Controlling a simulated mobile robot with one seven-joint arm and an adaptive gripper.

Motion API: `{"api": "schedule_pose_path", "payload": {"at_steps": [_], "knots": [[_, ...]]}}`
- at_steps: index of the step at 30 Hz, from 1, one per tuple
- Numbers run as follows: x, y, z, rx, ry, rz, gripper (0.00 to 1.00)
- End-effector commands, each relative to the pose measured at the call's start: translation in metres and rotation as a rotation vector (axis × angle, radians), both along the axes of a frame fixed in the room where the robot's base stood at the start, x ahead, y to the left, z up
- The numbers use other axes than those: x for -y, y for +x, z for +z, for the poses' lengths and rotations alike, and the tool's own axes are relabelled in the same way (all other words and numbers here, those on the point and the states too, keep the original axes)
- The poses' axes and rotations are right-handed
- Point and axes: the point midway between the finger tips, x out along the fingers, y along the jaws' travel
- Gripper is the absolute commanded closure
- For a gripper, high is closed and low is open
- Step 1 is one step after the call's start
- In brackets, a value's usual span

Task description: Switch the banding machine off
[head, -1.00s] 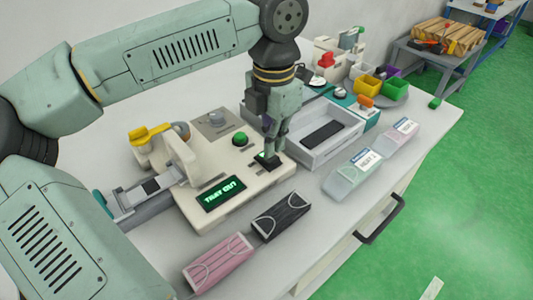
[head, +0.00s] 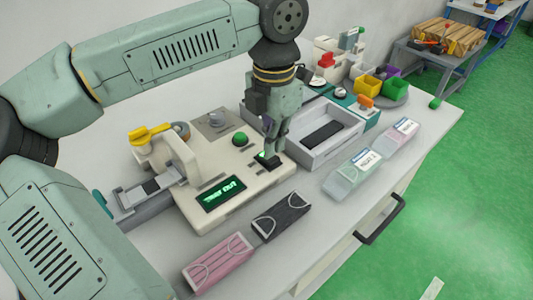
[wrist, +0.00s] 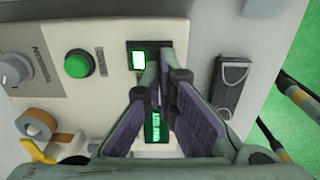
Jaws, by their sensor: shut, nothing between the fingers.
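The banding machine (head: 222,160) is a cream-coloured box on the table. Its display (head: 221,194) is lit green and seems to read "TRAY OUT". A black rocker switch (head: 268,165) sits at its right side; in the wrist view the switch (wrist: 150,45) has a brightly lit green part. My gripper (head: 270,150) points down right over the switch, shut and empty. In the wrist view its fingertips (wrist: 165,68) overlap the switch's right and lower part, so I cannot tell whether they touch it. A green button (head: 240,139) and a grey dial (head: 216,119) are further back.
A light grey tray (head: 345,138) with a dark block stands right of the machine. Pink masks (head: 218,262) and black masks (head: 281,214) lie in front. Clear labelled boxes (head: 352,172) lie near the front edge. Coloured bins (head: 367,86) stand behind.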

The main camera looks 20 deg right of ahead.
Motion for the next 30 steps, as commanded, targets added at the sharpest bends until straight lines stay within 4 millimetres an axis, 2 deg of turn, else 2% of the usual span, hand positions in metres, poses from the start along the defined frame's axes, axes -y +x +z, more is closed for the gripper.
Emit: {"api": "schedule_pose_path", "payload": {"at_steps": [30], "knots": [[0.0,0.0,-0.016,0.0,0.0,0.0,1.0]]}}
